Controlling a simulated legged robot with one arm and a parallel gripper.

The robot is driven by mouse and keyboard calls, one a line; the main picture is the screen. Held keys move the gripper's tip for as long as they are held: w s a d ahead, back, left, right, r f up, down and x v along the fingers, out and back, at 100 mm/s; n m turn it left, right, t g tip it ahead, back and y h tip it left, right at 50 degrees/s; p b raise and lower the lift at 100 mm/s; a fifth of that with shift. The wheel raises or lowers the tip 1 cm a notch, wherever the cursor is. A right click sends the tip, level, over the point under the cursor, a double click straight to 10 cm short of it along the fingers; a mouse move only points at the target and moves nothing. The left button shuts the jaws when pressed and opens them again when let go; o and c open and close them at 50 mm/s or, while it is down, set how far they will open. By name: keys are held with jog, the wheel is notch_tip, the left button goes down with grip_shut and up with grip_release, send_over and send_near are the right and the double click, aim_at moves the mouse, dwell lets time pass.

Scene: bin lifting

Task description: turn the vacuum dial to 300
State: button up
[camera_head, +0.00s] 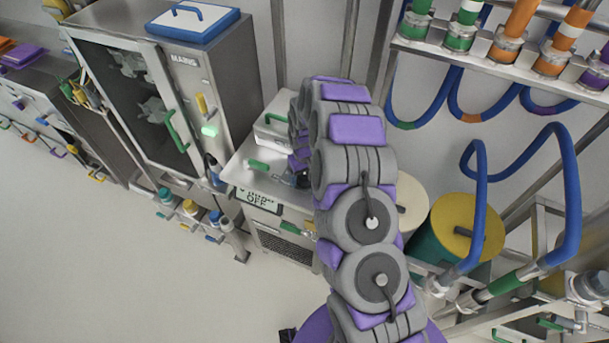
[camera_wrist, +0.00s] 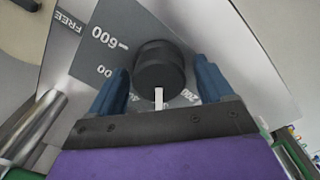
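The vacuum dial (camera_wrist: 158,62) is a round black knob in the wrist view, on a dark grey panel with white numbers. A white pointer mark (camera_wrist: 158,97) shows at its lower edge. My gripper (camera_wrist: 160,70) has its two blue fingers on either side of the knob, with narrow gaps seeming to show between fingers and knob. I cannot tell if either finger touches it. Other numbers are partly hidden by the fingers.
A cabinet with a small display reading "OFF" (camera_head: 258,199) stands beside my arm. A tall glass-door cabinet (camera_head: 150,90) is at upper left. A yellow-topped drum (camera_head: 467,222) and blue hoses (camera_head: 570,190) are on the right. Open floor (camera_head: 90,260) lies at lower left.

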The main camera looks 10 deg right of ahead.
aim_at(304, 175)
notch_tip(304, 175, up, 17)
jog(key=p, duration=0.1)
jog(key=shift+r+p, duration=0.15)
jog(key=shift+p, duration=0.15)
dwell(0.4)
jog(key=shift+r, duration=0.1)
jog(key=s+a+r+b, duration=0.1)
jog(key=s+r, duration=0.5)
jog(key=s, duration=0.4)
jog(key=s+r+b, duration=0.1)
jog(key=s+r, duration=0.4)
jog(key=s, duration=0.5)
jog(key=s+d+m+g+b, duration=0.1)
jog(key=s+m, duration=0.1)
jog(key=s, duration=2)
jog(key=shift+s+r+m+g, duration=0.15)
jog(key=shift+r+m+g, duration=0.05)
jog(key=shift+m+g, duration=0.2)
